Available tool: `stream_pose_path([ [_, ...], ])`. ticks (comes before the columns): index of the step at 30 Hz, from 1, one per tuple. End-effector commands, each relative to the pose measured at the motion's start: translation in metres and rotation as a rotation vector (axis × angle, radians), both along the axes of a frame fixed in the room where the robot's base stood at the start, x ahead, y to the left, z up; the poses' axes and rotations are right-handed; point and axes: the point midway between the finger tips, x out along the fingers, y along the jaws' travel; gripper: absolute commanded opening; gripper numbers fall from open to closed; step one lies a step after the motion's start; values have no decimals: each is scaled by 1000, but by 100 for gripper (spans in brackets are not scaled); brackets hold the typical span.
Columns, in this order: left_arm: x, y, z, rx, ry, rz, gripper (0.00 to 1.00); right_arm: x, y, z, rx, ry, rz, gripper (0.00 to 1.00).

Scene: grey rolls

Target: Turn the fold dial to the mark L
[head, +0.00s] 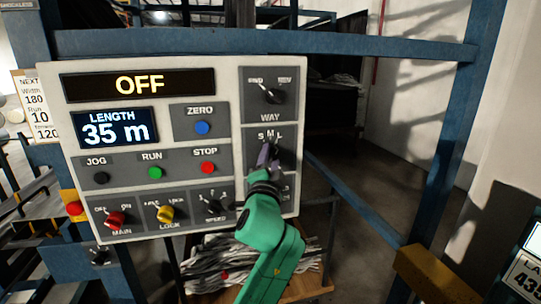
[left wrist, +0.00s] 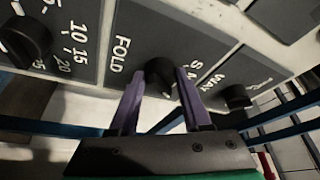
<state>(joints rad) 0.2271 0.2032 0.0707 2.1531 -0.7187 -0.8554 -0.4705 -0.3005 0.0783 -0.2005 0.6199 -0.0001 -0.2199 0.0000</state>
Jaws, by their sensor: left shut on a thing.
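The fold dial (left wrist: 160,76) is a black knob on a dark grey plate, with the word FOLD beside it in the left wrist view. In the head view its marks S, M and L (head: 270,134) show in an arc above it, and my gripper covers most of the knob. My left gripper (head: 267,153) has purple fingers, one on each side of the knob, shut on it. In the left wrist view the right finger covers part of the marks. I cannot tell clearly which mark the pointer faces. My right gripper is not in view.
The WAY dial (head: 272,96) sits just above the fold dial, and the speed dial (head: 215,206) is to its lower left. The panel also has a red stop button (head: 208,168) and a display reading OFF (head: 139,85). A blue frame post (head: 446,140) stands to the right.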

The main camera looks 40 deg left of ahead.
Motion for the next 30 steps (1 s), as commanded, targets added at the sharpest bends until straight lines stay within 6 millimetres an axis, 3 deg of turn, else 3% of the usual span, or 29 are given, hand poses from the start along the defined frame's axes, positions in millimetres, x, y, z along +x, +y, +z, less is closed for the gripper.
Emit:
stream_pose_path([
  [8, 0, 0, 0, 3, 3, 2, 0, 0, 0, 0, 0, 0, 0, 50],
  [9, 0, 0, 0, 3, 3, 2, 63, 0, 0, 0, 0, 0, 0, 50],
  [10, 0, 0, 0, 3, 3, 2, 75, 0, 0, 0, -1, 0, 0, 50],
  [11, 0, 0, 0, 2, 2, 1, 78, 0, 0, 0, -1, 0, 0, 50],
  [23, -5, -4, -3, 2, 1, -1, 78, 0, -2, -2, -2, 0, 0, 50],
  [26, -18, -13, -7, 1, 1, -1, 78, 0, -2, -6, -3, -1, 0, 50],
  [30, -48, -34, -16, -2, 0, -2, 78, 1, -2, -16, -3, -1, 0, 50],
])
